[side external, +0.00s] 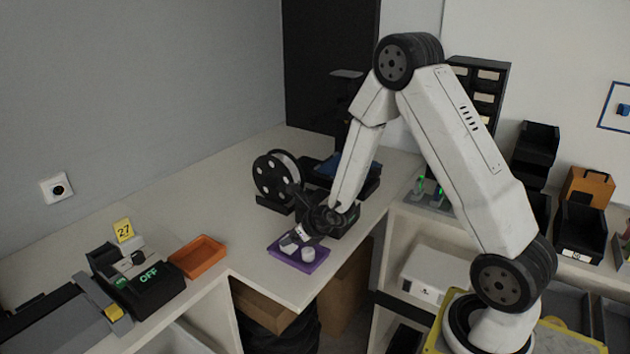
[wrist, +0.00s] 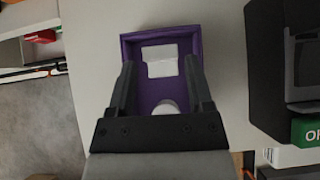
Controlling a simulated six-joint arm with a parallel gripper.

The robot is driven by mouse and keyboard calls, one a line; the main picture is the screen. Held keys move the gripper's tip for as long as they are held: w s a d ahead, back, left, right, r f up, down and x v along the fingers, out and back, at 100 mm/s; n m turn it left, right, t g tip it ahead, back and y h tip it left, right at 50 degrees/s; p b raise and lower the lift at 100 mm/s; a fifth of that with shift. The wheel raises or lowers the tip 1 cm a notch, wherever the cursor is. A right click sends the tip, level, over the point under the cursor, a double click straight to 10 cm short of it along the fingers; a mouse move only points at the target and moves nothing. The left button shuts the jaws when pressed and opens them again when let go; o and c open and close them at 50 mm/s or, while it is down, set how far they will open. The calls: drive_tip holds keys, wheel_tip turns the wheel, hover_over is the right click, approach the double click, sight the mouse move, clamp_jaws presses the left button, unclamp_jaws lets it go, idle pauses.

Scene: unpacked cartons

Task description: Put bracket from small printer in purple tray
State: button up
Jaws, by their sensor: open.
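The purple tray (side external: 285,255) lies on the corner of the light bench, and it fills the middle of the wrist view (wrist: 126,48). A white angular piece, seemingly the bracket (wrist: 160,66), lies in it toward the far side. A white round piece (side external: 308,254) is also in the tray; the wrist view shows it partly hidden by my gripper's base (wrist: 165,107). My gripper (wrist: 159,63) is open over the tray, fingers apart and nothing held between them. In the side view my gripper (side external: 304,230) is just above the tray. I cannot tell which machine is the small printer.
A dark machine with a green sign (wrist: 307,131) stands close to the tray's right. A spool (side external: 272,177) stands behind my gripper. An orange tray (side external: 198,257) and a black machine marked OFF (side external: 148,280) are at left. Bench between the trays is clear.

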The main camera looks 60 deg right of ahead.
drive_tip(key=v, duration=0.9)
idle(0.8)
drive_tip(key=s+a+r+m+g, duration=0.1)
drive_tip(key=s+a+m+g, duration=0.2)
drive_tip(key=m, duration=1.5)
drive_tip(key=s+a+r+m+g, duration=0.1)
drive_tip(key=s+a+m+g, duration=0.2)
drive_tip(key=m, duration=1.4)
drive_tip(key=s+a, duration=0.4)
drive_tip(key=shift+s+a+m, duration=0.25)
drive_tip(key=shift+s+m, duration=0.1)
drive_tip(key=shift+m, duration=0.05)
